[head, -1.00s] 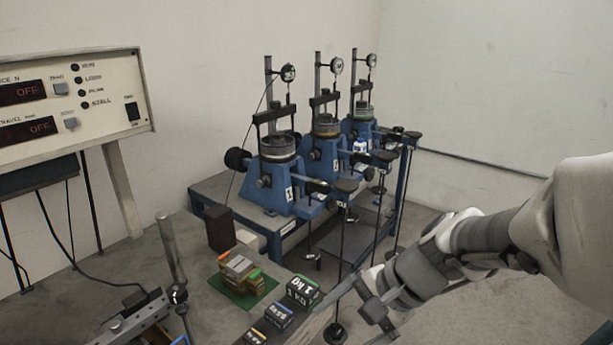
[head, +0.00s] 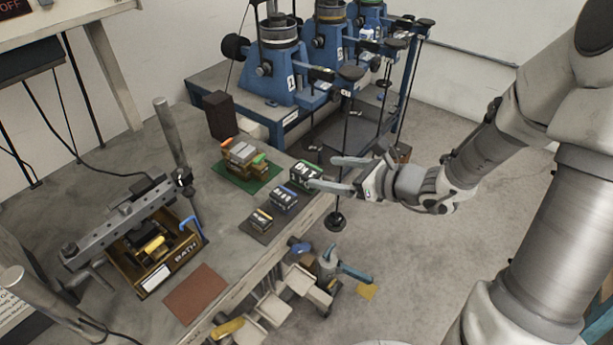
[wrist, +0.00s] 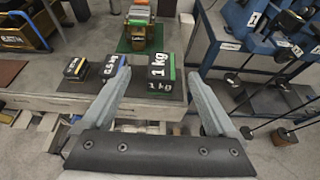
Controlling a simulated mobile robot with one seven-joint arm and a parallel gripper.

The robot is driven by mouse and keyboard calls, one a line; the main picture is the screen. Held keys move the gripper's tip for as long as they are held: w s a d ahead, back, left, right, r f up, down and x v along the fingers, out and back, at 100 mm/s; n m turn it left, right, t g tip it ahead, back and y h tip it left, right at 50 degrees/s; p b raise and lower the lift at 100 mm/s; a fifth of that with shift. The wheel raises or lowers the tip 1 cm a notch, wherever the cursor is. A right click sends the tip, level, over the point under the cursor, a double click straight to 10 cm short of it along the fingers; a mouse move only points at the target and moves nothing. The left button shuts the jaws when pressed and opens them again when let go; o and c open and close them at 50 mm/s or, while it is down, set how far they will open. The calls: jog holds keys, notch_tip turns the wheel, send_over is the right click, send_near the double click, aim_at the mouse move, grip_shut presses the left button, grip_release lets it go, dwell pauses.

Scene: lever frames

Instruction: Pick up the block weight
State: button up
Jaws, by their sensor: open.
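Three dark block weights stand in a row on a dark mat at the bench's edge. The largest, marked 1 kg (head: 303,172), has a green side and is nearest my gripper. The 0.5 kg block (head: 284,199) has blue, and the smallest block (head: 261,218) has yellow. My gripper (head: 325,172) is open and empty, its fingers pointing left toward the 1 kg block. In the wrist view the 1 kg block (wrist: 161,68) shows between and beyond the spread fingertips (wrist: 157,78). I cannot tell whether a fingertip touches it.
A green mat (head: 262,184) with stacked small blocks lies behind the weights. Blue test stands (head: 290,85) with hanging rods are at the back. A box marked BATH (head: 180,262) and a brown mat (head: 196,293) are at left. A cluttered cart (head: 290,290) stands below the bench edge.

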aim_at(306, 168)
jog(key=x, duration=0.5)
jog(key=shift+a+f, duration=0.15)
jog(key=shift+d+f+b+x, duration=0.1)
jog(key=shift+b+x, duration=0.15)
jog(key=shift+x, duration=1.1)
jog(key=shift+d+f+b+x, duration=0.15)
jog(key=shift+b+x, duration=0.1)
jog(key=shift+x, duration=1.15)
jog(key=shift+w, duration=0.15)
grip_shut()
jog(key=shift+r, duration=0.15)
